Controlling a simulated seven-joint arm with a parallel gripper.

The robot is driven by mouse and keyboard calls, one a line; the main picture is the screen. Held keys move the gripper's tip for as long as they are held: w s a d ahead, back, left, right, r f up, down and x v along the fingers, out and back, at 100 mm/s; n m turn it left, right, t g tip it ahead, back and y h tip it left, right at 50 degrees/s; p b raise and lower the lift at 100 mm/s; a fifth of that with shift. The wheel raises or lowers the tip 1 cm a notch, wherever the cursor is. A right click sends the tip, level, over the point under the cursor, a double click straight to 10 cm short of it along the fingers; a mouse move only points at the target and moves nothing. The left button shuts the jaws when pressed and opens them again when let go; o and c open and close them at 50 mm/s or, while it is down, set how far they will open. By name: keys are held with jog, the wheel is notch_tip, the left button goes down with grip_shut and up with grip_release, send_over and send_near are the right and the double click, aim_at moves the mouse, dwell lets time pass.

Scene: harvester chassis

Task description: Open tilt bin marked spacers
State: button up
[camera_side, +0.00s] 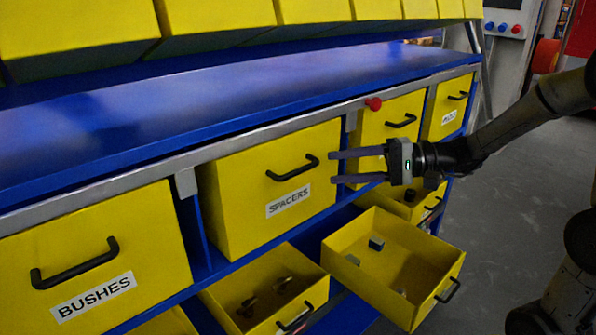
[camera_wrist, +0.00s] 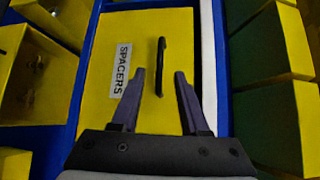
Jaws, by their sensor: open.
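The yellow tilt bin marked SPACERS (camera_side: 240,195) sits in the middle of the upper bin row in the side view. It also shows ahead in the wrist view (camera_wrist: 120,110). Its black handle (camera_side: 292,168) is above the white label (camera_side: 288,201); in the wrist view the handle (camera_wrist: 161,66) lies between and beyond the fingertips. My gripper (camera_side: 334,168) is open and empty, in front of the bin and a little to the right of the handle. It also shows in the wrist view (camera_wrist: 160,74). The fingers look apart from the handle; the exact gap is hard to tell.
The BUSHES bin (camera_side: 95,255) is to the left. Another yellow bin (camera_side: 385,135) is to the right. Lower open bins (camera_side: 430,275) (camera_side: 225,300) with small parts stick out below. A blue shelf (camera_side: 200,95) with a metal edge and red knob (camera_side: 373,104) runs above.

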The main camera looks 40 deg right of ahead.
aim_at(302, 172)
jog(key=x, duration=0.8)
jog(key=shift+w+a, duration=0.25)
jog(key=shift+a, duration=0.05)
grip_shut()
jog(key=shift+f, duration=0.1)
dwell(1.0)
